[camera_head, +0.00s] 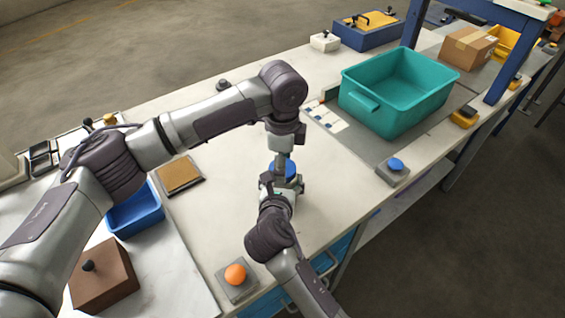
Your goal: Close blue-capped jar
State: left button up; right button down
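A blue cap (290,169) shows near the middle of the bench in the head view. My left gripper (281,160) points straight down right at the cap and covers part of it. My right gripper (284,184) reaches in from the front, just below the cap, where the jar's body is mostly hidden. The two grippers are close together, one above the other. The fingers are too small and overlapped to tell whether either is closed on the cap or the jar.
A teal bin (362,104) stands at the back right. A blue button box (393,171) is to the right, and an orange button box (236,276) is at the front.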

pick_arm(q)
jog(key=o, duration=0.3)
jog(key=n, duration=0.3)
jog(key=shift+n, duration=0.4)
jog(key=n, duration=0.8)
jog(key=shift+n, duration=0.3)
jog(key=n, duration=0.5)
jog(key=shift+r, duration=0.1)
notch_tip(320, 180, up, 8)
